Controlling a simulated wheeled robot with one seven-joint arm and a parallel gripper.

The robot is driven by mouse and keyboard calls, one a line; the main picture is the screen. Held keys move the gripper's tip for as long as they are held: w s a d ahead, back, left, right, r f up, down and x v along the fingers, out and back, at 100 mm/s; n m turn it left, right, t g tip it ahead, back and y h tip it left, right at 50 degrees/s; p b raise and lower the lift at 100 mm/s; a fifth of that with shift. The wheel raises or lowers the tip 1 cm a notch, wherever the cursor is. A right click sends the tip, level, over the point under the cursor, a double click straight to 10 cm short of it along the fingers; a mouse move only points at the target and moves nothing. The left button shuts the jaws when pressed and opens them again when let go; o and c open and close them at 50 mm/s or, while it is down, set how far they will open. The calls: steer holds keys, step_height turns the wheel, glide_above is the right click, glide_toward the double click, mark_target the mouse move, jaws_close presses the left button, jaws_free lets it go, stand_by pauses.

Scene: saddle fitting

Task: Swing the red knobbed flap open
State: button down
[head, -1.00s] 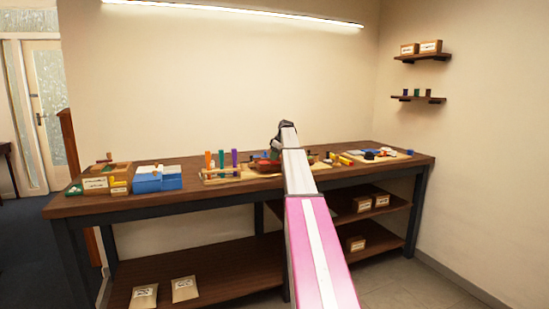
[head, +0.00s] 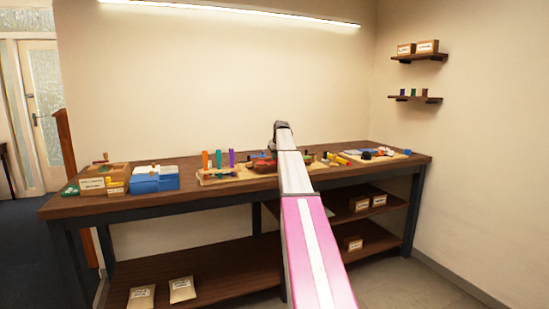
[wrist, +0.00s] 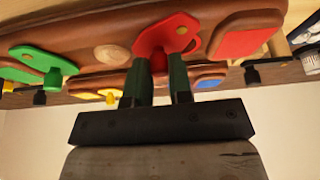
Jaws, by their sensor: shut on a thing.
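The red flap (wrist: 168,33) shows at the top middle of the wrist view, on a brown wooden board (wrist: 110,50). A yellow pin (wrist: 182,30) shows on its face. A red edge shows to the right behind the flap. In the head view my arm hides most of the flap and gripper; some red (head: 263,165) shows beside it on the bench.
The workbench (head: 110,205) also holds a blue box (head: 155,180) and a wooden box (head: 105,178).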

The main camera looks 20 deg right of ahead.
steer(key=m+h, duration=0.1)
steer(key=m, duration=0.1)
steer(key=s+m, duration=0.1)
steer(key=m, duration=0.1)
steer(key=m+h, duration=0.1)
steer(key=m, duration=0.1)
steer(key=shift+s+d+m+g+h, duration=0.25)
steer(key=shift+d+m+g+h, duration=0.05)
steer(key=shift+d, duration=0.1)
steer(key=m, duration=0.2)
steer(key=s+m+g+h, duration=0.1)
steer(key=m, duration=0.3)
steer(key=shift+s+g+h, duration=0.3)
steer(key=shift+h, duration=0.1)
steer(key=c, duration=1.1)
jaws_free()
steer(key=shift+o, duration=0.2)
steer(key=v, duration=1)
steer(key=shift+r, duration=0.35)
steer(key=shift+s+a, duration=0.1)
